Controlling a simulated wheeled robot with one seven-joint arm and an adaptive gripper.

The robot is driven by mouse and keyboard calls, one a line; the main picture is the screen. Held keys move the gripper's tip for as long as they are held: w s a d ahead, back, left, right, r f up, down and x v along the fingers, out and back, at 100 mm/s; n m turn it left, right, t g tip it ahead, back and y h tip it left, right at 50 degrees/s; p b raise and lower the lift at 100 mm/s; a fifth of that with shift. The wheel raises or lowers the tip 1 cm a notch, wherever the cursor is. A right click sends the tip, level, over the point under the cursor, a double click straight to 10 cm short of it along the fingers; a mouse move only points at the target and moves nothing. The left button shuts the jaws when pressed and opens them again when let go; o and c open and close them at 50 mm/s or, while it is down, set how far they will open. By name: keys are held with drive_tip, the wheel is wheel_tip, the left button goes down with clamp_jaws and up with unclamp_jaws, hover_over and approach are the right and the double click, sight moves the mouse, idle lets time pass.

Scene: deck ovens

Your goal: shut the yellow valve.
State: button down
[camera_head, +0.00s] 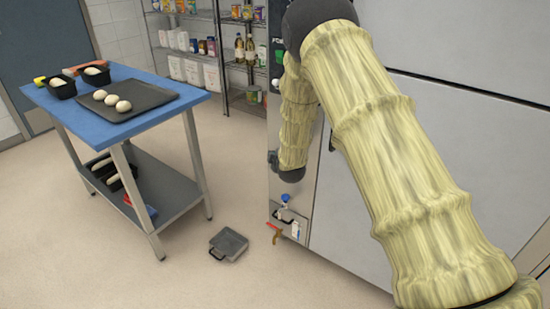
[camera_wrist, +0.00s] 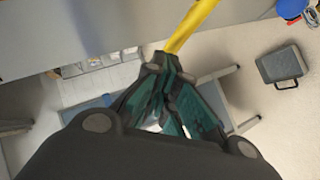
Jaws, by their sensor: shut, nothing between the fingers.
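In the wrist view a plain yellow bar (camera_wrist: 192,26), which looks like the yellow valve's handle, runs from the top edge down to my gripper's tips. My gripper (camera_wrist: 160,64) is shut and empty, with its tips at the lower end of the bar. I cannot tell whether they touch it. The valve's body and mounting are not visible in the wrist view. In the head view my arm covers much of the oven front, and I cannot make out the yellow bar or my gripper there.
A blue knob (camera_head: 286,198) and an orange-red lever (camera_head: 274,232) sit low on the oven's corner. A grey lidded pan (camera_head: 229,244) lies on the floor nearby. A blue-topped table (camera_head: 135,125) stands to the left, shelves (camera_head: 228,50) behind. Floor between table and oven is mostly clear.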

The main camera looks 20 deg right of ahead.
drive_tip(key=a+p+v, duration=0.1)
drive_tip(key=a+v, duration=0.1)
drive_tip(key=v, duration=1.1)
drive_tip(key=shift+d+f+n+t+y+b, duration=1.1)
drive_tip(key=shift+d+f+n+y+b, duration=1.2)
drive_tip(key=shift+y, duration=1.7)
drive_tip(key=w+a+f+m, duration=0.1)
drive_tip(key=w+f, duration=0.1)
drive_tip(key=w, duration=0.9)
drive_tip(key=shift+b, duration=0.4)
